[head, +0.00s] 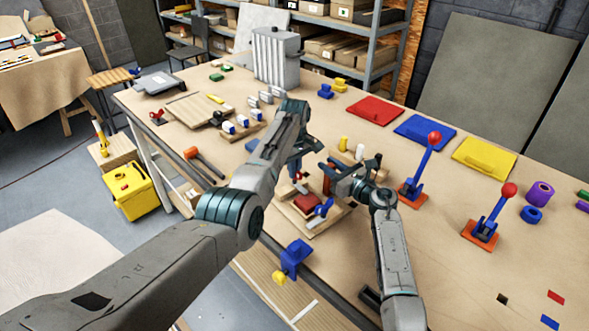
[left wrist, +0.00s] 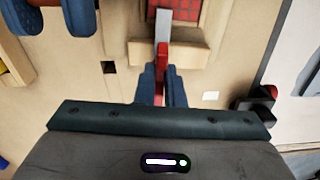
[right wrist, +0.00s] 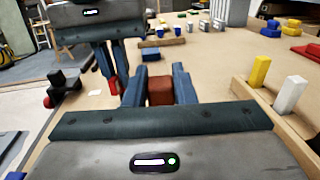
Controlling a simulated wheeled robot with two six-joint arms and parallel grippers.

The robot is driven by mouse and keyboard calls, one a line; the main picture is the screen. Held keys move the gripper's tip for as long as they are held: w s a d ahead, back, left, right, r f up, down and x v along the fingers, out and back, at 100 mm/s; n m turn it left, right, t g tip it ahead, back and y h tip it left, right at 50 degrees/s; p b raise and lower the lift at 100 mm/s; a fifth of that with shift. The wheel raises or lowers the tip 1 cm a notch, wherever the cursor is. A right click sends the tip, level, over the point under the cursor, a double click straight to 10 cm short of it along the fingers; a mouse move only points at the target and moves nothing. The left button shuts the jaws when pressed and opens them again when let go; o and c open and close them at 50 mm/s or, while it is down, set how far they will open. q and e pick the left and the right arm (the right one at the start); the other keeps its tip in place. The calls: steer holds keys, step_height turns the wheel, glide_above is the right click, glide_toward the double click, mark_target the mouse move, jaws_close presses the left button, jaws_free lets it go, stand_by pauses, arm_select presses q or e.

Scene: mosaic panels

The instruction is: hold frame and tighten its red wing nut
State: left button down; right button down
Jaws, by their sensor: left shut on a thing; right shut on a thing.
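The wooden frame (head: 312,222) with its red tiled panel (head: 306,203) lies near the table's front edge, partly hidden by my arms. My right gripper (right wrist: 160,75) is shut on a reddish-brown block (right wrist: 160,92), seen in the head view (head: 328,178) just behind the frame. Whether this block is joined to the frame cannot be told.
A blue clamp (head: 295,257) with a yellow knob sits at the front edge. Two blue levers with red knobs (head: 434,138) (head: 509,190) stand on orange bases at right. Yellow and white posts (right wrist: 258,75) (right wrist: 290,95) stand in a wooden holder near my right gripper.

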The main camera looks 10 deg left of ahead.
stand_by(0.4)
arm_select(q)
steer(key=c, duration=1.5)
jaws_free()
step_height(320, 180, up, 12)
steer(key=shift+r, duration=0.1)
arm_select(e)
steer(key=c, duration=1.1)
jaws_free()
steer(key=shift+d, duration=0.1)
